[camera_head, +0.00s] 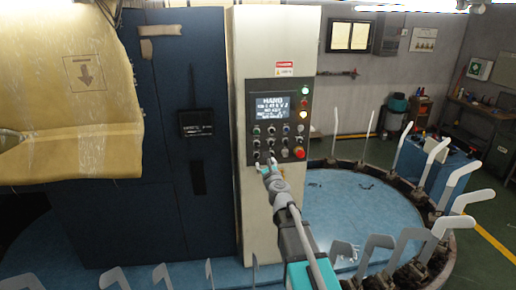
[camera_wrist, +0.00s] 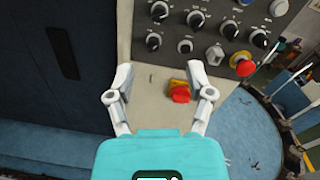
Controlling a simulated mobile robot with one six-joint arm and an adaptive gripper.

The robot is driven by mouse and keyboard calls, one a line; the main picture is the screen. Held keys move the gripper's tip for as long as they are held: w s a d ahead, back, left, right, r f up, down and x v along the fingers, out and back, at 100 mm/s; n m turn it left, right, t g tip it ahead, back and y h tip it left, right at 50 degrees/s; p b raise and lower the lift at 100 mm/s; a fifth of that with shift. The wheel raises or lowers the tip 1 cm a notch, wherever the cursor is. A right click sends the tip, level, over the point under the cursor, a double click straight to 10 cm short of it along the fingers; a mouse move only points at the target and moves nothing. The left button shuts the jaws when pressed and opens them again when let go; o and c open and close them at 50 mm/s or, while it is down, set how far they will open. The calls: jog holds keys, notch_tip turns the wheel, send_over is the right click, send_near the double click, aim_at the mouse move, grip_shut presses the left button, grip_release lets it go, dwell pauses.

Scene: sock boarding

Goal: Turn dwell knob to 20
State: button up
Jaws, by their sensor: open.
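The dark control panel (camera_head: 278,122) is on the front of the pale cabinet, with a lit screen and rows of knobs below it. In the wrist view, several black knobs (camera_wrist: 153,41) with white pointer marks sit on the panel. Their labels are too small to read, so I cannot tell which one is the dwell knob. My gripper (camera_wrist: 160,75) is open and empty, with its fingers apart just below the panel's lower edge. In the head view my gripper (camera_head: 265,168) is at the panel's lower left and touches no knob that I can see.
A red and yellow switch (camera_wrist: 179,92) is close by the right finger, below the panel. A red mushroom button (camera_wrist: 241,64) is at the panel's lower right corner. A round blue table (camera_head: 360,205) ringed with upright white sock forms (camera_head: 368,122) surrounds the cabinet's right side.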

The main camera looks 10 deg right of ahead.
aim_at(258, 147)
jog(key=shift+w, duration=0.1)
jog(key=w, duration=1.3)
jog(key=shift+w+a, duration=0.35)
grip_shut()
